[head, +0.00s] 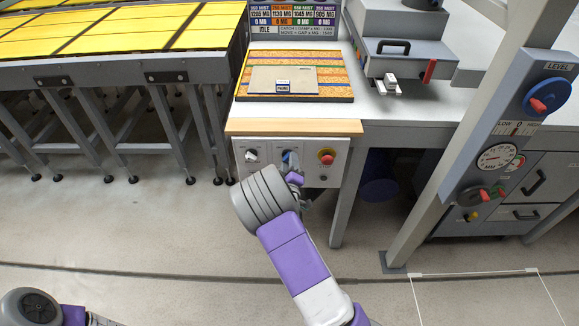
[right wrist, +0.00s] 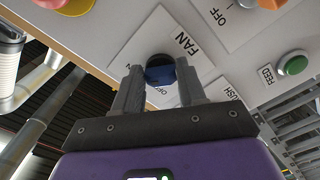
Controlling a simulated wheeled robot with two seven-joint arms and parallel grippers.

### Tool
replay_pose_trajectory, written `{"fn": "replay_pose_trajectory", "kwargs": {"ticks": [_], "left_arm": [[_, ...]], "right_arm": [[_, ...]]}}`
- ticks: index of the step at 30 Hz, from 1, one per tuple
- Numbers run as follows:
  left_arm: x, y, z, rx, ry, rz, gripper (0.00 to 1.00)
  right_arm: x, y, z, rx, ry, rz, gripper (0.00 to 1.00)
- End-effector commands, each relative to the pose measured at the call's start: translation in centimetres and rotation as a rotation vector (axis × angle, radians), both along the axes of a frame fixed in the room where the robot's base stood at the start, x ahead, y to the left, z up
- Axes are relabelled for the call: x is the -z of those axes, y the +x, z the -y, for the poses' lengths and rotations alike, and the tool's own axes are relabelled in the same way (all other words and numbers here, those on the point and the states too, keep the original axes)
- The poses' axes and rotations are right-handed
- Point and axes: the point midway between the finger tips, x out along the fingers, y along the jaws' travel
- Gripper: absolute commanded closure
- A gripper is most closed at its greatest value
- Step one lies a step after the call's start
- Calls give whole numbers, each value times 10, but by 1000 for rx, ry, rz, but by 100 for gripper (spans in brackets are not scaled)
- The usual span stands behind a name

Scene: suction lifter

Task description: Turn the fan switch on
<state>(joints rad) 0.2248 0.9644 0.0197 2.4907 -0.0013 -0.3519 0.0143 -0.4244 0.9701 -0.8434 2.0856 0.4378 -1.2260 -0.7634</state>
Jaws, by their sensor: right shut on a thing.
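The fan switch (head: 287,156) is a blue knob on the white front panel (head: 338,158) of the workbench. My right gripper (head: 292,172) reaches up to the panel and is shut on the knob. In the right wrist view its two fingers (right wrist: 160,88) stand on either side of the knob. The fingers partly cover the plate, and the knob's pointing direction is hard to tell. My left gripper is out of view.
A white knob (head: 251,155) is left of the fan switch, and a red button on yellow (head: 326,156) is right. A green FEED button (right wrist: 292,65) shows in the right wrist view. A wooden edge (head: 294,127) overhangs the panel. A grey post (head: 440,160) stands to the right.

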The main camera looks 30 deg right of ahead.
Motion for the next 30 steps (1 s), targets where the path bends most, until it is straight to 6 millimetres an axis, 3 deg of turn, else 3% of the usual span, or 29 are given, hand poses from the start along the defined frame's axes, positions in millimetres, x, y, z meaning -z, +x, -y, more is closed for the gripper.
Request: {"fn": "replay_pose_trajectory", "kwargs": {"ticks": [12,27,28,30], "left_arm": [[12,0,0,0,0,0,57],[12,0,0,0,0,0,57],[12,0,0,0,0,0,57],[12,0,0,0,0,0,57]], "right_arm": [[2,0,-2,-2,143,86,90],[1,1,-2,-2,159,96,90],[1,1,-2,-2,159,96,58],[1,1,-2,-2,158,96,47]]}}
